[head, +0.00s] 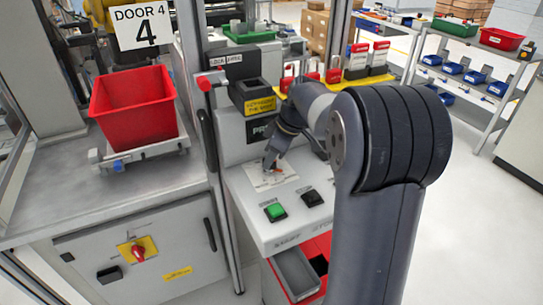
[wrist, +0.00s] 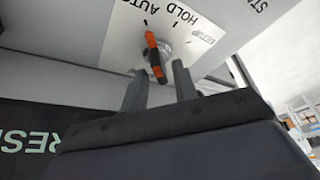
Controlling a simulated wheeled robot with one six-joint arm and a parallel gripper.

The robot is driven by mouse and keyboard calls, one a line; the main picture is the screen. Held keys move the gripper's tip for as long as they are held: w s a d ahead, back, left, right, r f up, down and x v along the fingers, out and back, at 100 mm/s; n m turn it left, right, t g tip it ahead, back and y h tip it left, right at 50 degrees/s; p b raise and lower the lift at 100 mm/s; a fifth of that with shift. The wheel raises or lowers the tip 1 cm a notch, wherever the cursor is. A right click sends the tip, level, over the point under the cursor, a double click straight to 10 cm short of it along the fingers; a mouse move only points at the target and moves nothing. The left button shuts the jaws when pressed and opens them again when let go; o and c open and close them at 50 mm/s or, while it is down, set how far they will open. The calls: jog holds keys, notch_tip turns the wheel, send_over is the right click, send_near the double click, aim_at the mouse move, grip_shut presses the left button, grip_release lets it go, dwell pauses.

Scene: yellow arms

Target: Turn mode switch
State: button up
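In the wrist view the picture is upside down, and the lever stands nearly upright with a slight tilt. My gripper (wrist: 158,72) is open, its two dark fingers on either side of the lever's near end with gaps showing. I cannot tell whether the fingertips are level with the lever in depth. In the head view my gripper (head: 270,163) is over the plate (head: 262,182) and mostly hides the switch.
A green button (head: 275,211) and a black button (head: 312,198) are on the same sloped panel. A red rotary handle (head: 137,252) is on the cabinet at left. A red bin (head: 133,105) stands on the bench under the DOOR 4 sign. A vertical post is left of the panel.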

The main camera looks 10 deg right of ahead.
jog(key=shift+o, duration=0.3)
jog(key=v, duration=1)
jog(key=shift+d+r, duration=0.2)
jog(key=shift+r, duration=0.15)
jog(key=shift+s, duration=0.15)
jog(key=x, duration=1)
jog(key=shift+a+f, duration=0.2)
jog(key=shift+f, duration=0.15)
